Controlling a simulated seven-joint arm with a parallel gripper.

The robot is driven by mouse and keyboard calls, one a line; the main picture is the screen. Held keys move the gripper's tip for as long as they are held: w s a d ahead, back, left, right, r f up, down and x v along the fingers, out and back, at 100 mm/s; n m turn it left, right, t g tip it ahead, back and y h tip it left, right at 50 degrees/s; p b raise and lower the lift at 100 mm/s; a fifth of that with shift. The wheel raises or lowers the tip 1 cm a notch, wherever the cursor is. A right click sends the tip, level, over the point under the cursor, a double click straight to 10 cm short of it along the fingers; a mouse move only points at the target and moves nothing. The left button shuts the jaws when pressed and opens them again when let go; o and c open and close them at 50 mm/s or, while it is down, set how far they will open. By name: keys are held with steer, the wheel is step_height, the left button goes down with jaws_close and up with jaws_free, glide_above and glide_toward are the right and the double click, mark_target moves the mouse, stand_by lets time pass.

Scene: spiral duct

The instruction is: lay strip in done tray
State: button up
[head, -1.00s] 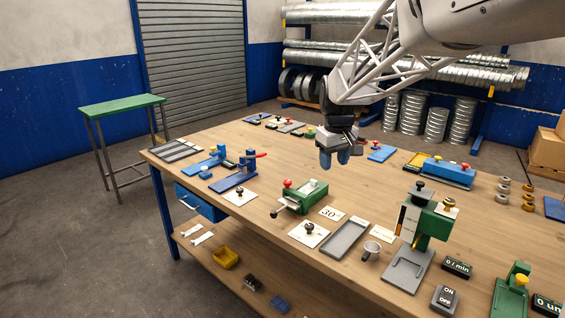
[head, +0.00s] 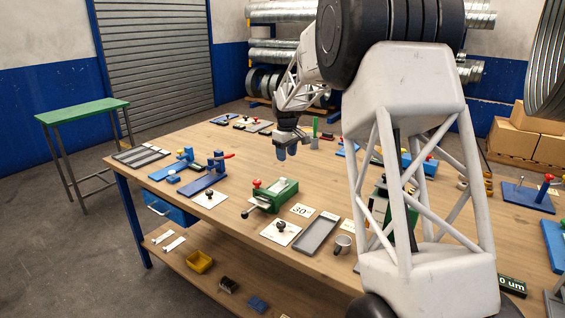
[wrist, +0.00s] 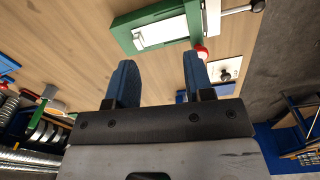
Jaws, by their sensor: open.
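My gripper (head: 287,153) is open above the middle of the table, behind the green fixture (head: 272,196). In the wrist view its two blue fingers stand apart with nothing between them (wrist: 157,68). The green fixture (wrist: 138,25) shows beyond the fingertips, with a pale flat piece (wrist: 160,32) on it; I cannot tell whether this is the strip. A grey tray (head: 306,248) lies at the table's front edge, right of the fixture. Another grey tray with compartments (head: 138,160) lies at the far left corner. No readable label shows which is the done tray.
Blue tools (head: 208,178) stand left of the fixture. My arm hides much of the table's right side. Bare wood lies behind the fixture.

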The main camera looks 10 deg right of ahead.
steer(key=n, duration=0.2)
glide_above(283, 178)
step_height(283, 178, down, 8)
steer(key=shift+w+f, duration=0.1)
steer(key=shift+f, duration=0.05)
steer(key=shift+f, duration=0.15)
steer(key=shift+f, duration=3.75)
steer(key=shift+c, duration=0.5)
jaws_close()
steer(key=shift+w, duration=0.1)
